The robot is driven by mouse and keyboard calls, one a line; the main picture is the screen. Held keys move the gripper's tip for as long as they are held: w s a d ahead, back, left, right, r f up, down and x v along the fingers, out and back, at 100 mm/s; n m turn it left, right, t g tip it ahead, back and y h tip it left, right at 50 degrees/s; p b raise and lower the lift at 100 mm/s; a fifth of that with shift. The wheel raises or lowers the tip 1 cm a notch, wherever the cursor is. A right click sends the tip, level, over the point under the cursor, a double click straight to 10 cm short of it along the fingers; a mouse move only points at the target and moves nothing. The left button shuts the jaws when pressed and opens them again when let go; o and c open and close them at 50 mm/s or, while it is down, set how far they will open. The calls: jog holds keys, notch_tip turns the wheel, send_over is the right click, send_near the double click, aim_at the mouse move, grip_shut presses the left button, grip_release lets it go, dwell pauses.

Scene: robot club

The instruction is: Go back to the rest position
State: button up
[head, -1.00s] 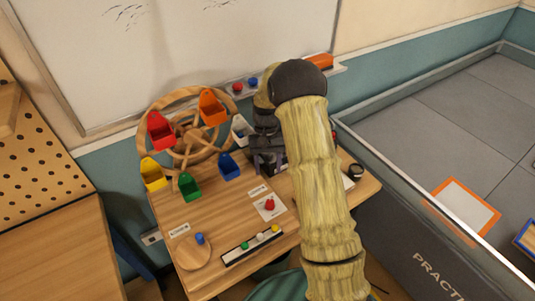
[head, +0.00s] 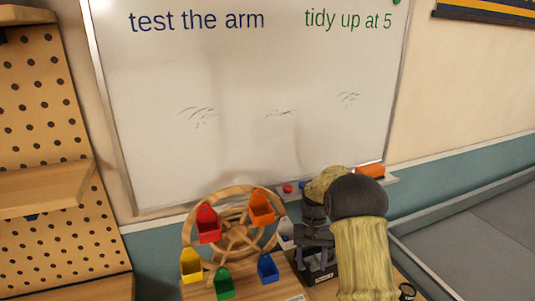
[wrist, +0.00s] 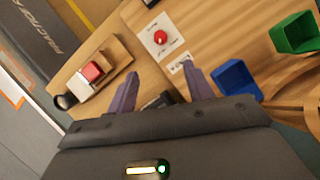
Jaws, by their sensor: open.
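My gripper (wrist: 160,88) is open and empty in the wrist view, its two purple fingers apart above the wooden table (wrist: 205,55). In the head view my gripper (head: 316,270) hangs at the table's back, partly hidden by my arm. A wooden wheel (head: 236,238) with red (head: 208,226), orange (head: 262,208), yellow (head: 191,267), green (head: 224,285) and blue (head: 268,269) buckets stands just left of it. In the wrist view the blue bucket (wrist: 237,80) is right of the fingers, and the green one (wrist: 295,33) is farther right.
A red knob (wrist: 160,37) on a white plate is beyond the fingers. A white block with a red top (wrist: 90,72) lies on a small wooden tray at left. A whiteboard (head: 240,100) hangs behind the table, with a pegboard (head: 40,130) at left.

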jog(key=s+r+t, duration=0.3)
jog(key=s, duration=0.7)
jog(key=s+r+n+t, duration=0.1)
jog(key=s+r+t, duration=0.2)
jog(key=s, duration=0.8)
jog(key=shift+s+a+r+n+t+h, duration=0.2)
jog(key=shift+a+r+n+t+h, duration=0.1)
jog(key=shift+a+r+t, duration=0.15)
